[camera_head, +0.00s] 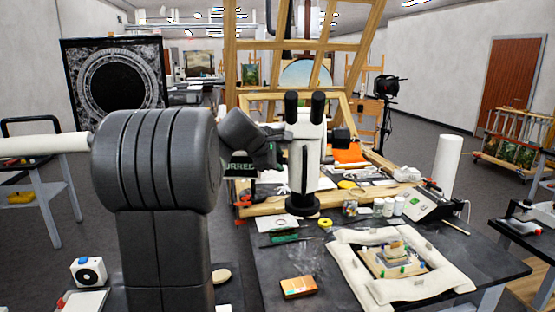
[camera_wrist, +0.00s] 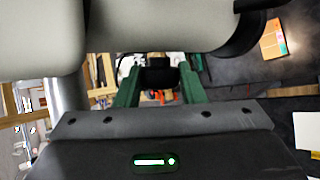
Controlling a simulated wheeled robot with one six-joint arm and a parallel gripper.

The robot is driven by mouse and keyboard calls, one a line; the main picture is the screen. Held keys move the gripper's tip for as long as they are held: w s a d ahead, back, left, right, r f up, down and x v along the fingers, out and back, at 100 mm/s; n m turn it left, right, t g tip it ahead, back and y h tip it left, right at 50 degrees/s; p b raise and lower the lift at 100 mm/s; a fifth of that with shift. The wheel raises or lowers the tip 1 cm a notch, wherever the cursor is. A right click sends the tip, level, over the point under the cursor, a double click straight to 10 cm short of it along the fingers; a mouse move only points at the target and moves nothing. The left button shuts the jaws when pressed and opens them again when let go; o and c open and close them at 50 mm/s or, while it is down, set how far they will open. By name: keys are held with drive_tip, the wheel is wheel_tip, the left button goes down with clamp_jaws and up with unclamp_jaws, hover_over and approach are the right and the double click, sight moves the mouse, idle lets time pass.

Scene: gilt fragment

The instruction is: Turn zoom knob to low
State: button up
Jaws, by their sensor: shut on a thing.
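The white microscope (camera_head: 305,160) with black eyepieces stands upright on a round black base on the dark table. Its pale body (camera_wrist: 150,25) fills the top of the wrist view. My gripper (camera_wrist: 158,73) has green fingers, one on each side of a dark round knob (camera_wrist: 158,78), and is shut on it. In the camera_head view my gripper (camera_head: 281,150) reaches the microscope's left side at about head height. The knob is hidden there behind my gripper, and its setting marks cannot be read in either view.
A padded white frame (camera_head: 350,265) with a gilt fragment (camera_head: 395,255) lies on the table (camera_head: 265,260) at front right. A wooden easel (camera_head: 232,65) rises behind.

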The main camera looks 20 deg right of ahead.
idle(0.5)
drive_tip(key=shift+r, duration=0.1)
drive_tip(key=o, duration=1)
drive_tip(key=b+v, duration=0.1)
drive_tip(key=v, duration=0.6)
drive_tip(key=b+v, duration=0.1)
drive_tip(key=v, duration=0.5)
drive_tip(key=shift+a+r, duration=0.1)
drive_tip(key=shift+r, duration=0.45)
drive_tip(key=shift+w+f, duration=0.1)
drive_tip(key=p+x, duration=0.1)
drive_tip(key=x, duration=0.6)
drive_tip(key=p+x, duration=0.1)
drive_tip(key=x, duration=0.5)
drive_tip(key=shift+f, duration=0.5)
